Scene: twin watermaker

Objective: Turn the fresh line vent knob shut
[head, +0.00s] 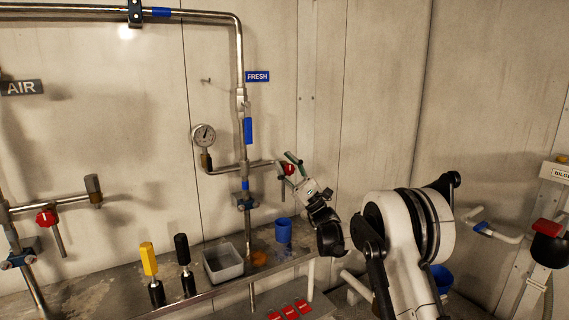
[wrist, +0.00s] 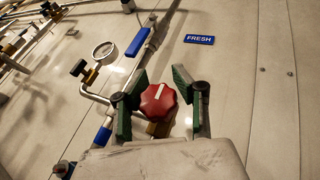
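The fresh line vent knob (wrist: 158,101) is red and lobed with a pale mark on its face. It sits at the end of the short side branch of the pipe beneath the blue FRESH sign (head: 257,77). In the head view the knob (head: 288,169) is partly hidden by my gripper (head: 293,172). In the wrist view my gripper (wrist: 160,103) is open, with one green-padded finger on each side of the knob. Gaps show between the pads and the knob; I cannot tell the exact depth.
A pressure gauge (head: 204,136) stands left of the vertical pipe. Below, a bench holds a grey bin (head: 222,263), a blue cup (head: 283,231), and yellow (head: 148,259) and black (head: 182,250) handles. Another red knob (head: 46,218) is on the left pipe.

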